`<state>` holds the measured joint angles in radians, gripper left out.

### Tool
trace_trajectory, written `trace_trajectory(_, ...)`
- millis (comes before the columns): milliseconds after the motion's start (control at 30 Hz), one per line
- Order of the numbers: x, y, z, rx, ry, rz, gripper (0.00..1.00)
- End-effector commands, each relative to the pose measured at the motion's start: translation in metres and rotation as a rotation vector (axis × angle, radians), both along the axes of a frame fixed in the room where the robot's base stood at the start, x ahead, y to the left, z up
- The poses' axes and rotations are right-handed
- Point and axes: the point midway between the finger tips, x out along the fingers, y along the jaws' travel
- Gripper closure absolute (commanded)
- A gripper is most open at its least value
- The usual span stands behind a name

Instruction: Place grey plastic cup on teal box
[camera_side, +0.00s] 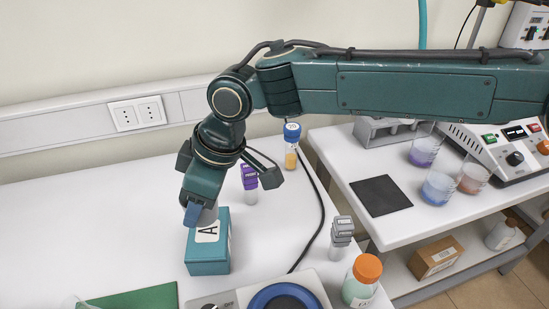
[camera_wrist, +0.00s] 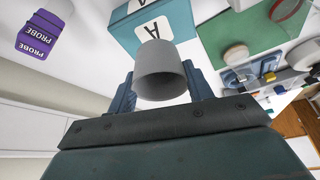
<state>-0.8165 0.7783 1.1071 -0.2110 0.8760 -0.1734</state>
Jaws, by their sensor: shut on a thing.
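The grey plastic cup (camera_wrist: 160,72) is held between the two fingers of my gripper (camera_wrist: 163,92) in the wrist view. In the side view the cup (camera_side: 208,215) is mostly hidden behind a finger of my gripper (camera_side: 199,212). The teal box (camera_side: 208,257) stands on the white table and has a white label with a letter A on top. My gripper and the cup are over or just at the box's top; I cannot tell whether the cup touches it. The box (camera_wrist: 180,18) also shows beyond the cup in the wrist view.
A purple-capped probe vial (camera_side: 249,182) and a blue-capped vial (camera_side: 291,150) stand behind the box. A grey-capped vial (camera_side: 341,238) and an orange-capped bottle (camera_side: 361,280) stand to the right. A hotplate (camera_side: 322,293) and green mat (camera_side: 140,299) lie in front. The left table is clear.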

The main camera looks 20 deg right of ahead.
Motion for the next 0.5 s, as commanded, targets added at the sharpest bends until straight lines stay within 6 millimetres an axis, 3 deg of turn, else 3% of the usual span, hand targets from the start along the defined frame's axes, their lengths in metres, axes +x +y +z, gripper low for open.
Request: trace_trajectory(500, 0.000, 0.000, -0.040, -0.001, 0.000, 0.001, 0.74)
